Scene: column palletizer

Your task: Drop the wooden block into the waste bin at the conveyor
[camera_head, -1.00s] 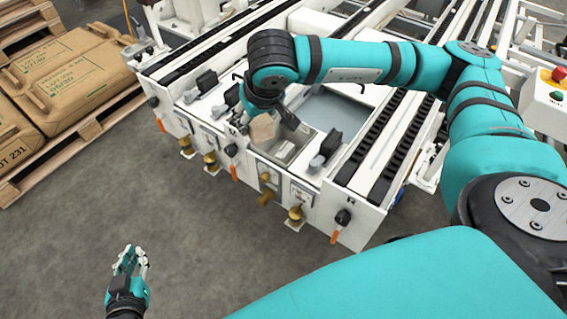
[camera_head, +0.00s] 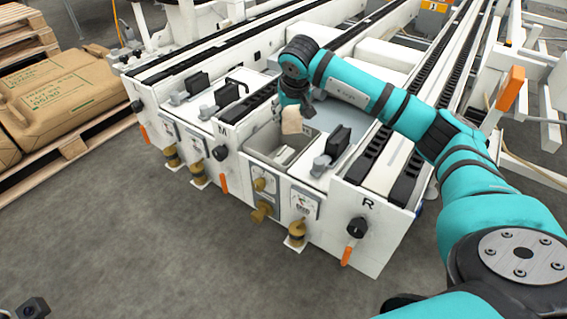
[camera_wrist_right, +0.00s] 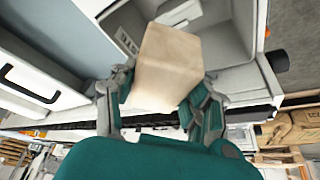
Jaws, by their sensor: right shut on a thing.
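The wooden block (camera_head: 291,121) is pale tan and hangs from my right gripper (camera_head: 294,108) in the head view. In the right wrist view, the block (camera_wrist_right: 166,62) sits between the two fingers of the right gripper (camera_wrist_right: 160,92), which is shut on it. The waste bin (camera_head: 283,153) is an open grey box set into the front of the conveyor. The block is over the bin's back part in the head view; its exact height above the rim is hard to tell. In the wrist view, the grey bin (camera_wrist_right: 238,78) opens behind the block. My left gripper's fingers are not visible.
The white conveyor (camera_head: 330,220) has black roller tracks, knobs and brass fittings along its front. Black clamp-like parts (camera_head: 338,140) stand up right of the bin. Stacked brown sacks (camera_head: 60,95) lie on a wooden pallet at left. The grey floor in front is clear.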

